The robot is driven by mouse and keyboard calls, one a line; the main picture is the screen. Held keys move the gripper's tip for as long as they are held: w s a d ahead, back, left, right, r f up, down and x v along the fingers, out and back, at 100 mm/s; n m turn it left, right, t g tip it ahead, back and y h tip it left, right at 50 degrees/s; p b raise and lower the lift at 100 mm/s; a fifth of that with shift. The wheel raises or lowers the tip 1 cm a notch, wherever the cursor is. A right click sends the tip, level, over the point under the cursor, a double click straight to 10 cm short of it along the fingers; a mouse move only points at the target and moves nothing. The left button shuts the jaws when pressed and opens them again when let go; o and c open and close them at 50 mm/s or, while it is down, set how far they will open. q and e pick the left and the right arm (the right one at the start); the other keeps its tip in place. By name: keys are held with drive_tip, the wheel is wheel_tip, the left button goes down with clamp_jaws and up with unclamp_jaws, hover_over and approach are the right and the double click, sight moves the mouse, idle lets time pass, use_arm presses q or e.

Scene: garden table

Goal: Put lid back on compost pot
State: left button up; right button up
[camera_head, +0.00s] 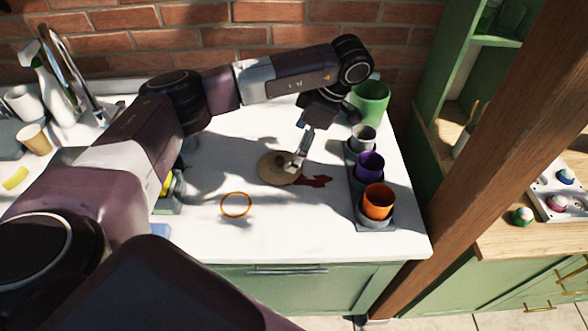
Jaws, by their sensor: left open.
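The lid, a round tan disc with a dark knob (265,172), lies flat on the white worktop near its middle. My left gripper (292,162) is open and points down at the right part of the lid, close to the knob. I cannot tell whether it touches the knob, as the fingers partly cover it. A green pot (372,104), which looks like the compost pot, stands at the back right by the brick wall. It has no lid on it, and my left wrist is just left of it. My right gripper is not in view.
A grey tray (361,226) with grey, purple and orange cups runs along the right edge. A dark red spill (316,181) lies right of the lid. An orange ring (236,205) lies front left. A spray bottle (50,90) and tap stand back left.

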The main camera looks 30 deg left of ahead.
sight(282, 158)
use_arm(q)
drive_tip(key=shift+s+a+f+p, duration=0.2)
drive_tip(key=shift+a+f+p, duration=0.25)
drive_tip(key=shift+f, duration=0.2)
drive_tip(key=shift+s+a+f+p, duration=0.15)
drive_tip(key=shift+a+f+p, duration=0.25)
drive_tip(key=shift+f, duration=0.2)
drive_tip(key=p+x, duration=0.1)
drive_tip(key=x, duration=0.2)
drive_tip(key=shift+s+a, duration=0.15)
drive_tip(key=shift+s, duration=0.1)
drive_tip(key=shift+a+f, duration=0.1)
drive_tip(key=shift+f, duration=0.3)
drive_tip(key=shift+w, duration=0.1)
drive_tip(key=shift+c, duration=0.4)
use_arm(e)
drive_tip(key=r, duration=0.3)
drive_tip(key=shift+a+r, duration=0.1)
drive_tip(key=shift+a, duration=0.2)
